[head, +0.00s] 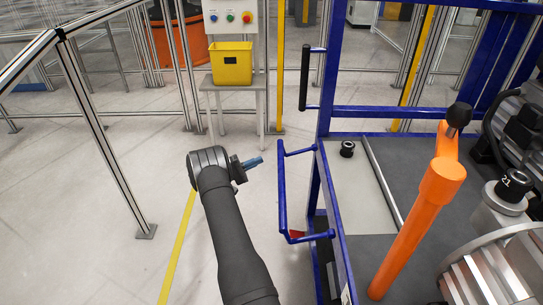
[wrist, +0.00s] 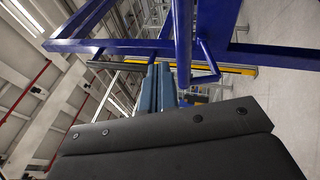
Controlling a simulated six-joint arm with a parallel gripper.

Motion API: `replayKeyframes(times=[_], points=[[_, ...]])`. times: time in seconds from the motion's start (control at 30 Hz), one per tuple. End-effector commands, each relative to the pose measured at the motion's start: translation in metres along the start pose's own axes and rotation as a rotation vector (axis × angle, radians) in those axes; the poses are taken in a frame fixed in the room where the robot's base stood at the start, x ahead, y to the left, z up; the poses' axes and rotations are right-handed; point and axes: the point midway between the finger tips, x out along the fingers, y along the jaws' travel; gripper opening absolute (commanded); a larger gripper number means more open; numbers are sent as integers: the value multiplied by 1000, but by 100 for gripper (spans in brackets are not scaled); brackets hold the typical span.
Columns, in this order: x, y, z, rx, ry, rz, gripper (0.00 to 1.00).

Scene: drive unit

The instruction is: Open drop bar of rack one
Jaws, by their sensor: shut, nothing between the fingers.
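The blue rack (head: 326,120) stands right of centre in the head view. A blue U-shaped bar (head: 282,200), which looks like the drop bar, sticks out from its left side and runs upright in the picture. My gripper (head: 258,161) is left of the bar's upper end, with its blue fingers pointing right toward it. A gap shows between fingertips and bar in this view. In the wrist view the fingers (wrist: 159,88) are together with nothing between them. Blue rack bars (wrist: 183,45) show beyond the fingertips; whether they touch cannot be told.
A grey shelf surface (head: 357,190) with a small black knob lies inside the rack. An orange post (head: 418,220) and machinery stand to the right. A yellow bin (head: 231,64) sits on a stand behind. A fence post (head: 105,140) is at left. Open floor surrounds my gripper.

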Motion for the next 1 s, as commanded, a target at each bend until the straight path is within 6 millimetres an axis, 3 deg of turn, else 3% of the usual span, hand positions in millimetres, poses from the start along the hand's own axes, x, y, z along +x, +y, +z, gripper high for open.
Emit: replayKeyframes(times=[0.03,0.2,0.4,0.53,0.73,1.0], points=[[7,-16,-7,-34,34,66,0],[17,-57,-30,-145,174,306,0],[8,-108,-45,-260,330,550,0],[-2,-130,-49,-304,398,653,0],[-6,-140,-52,-325,436,710,0],[23,-116,-72,-323,433,711,0]])
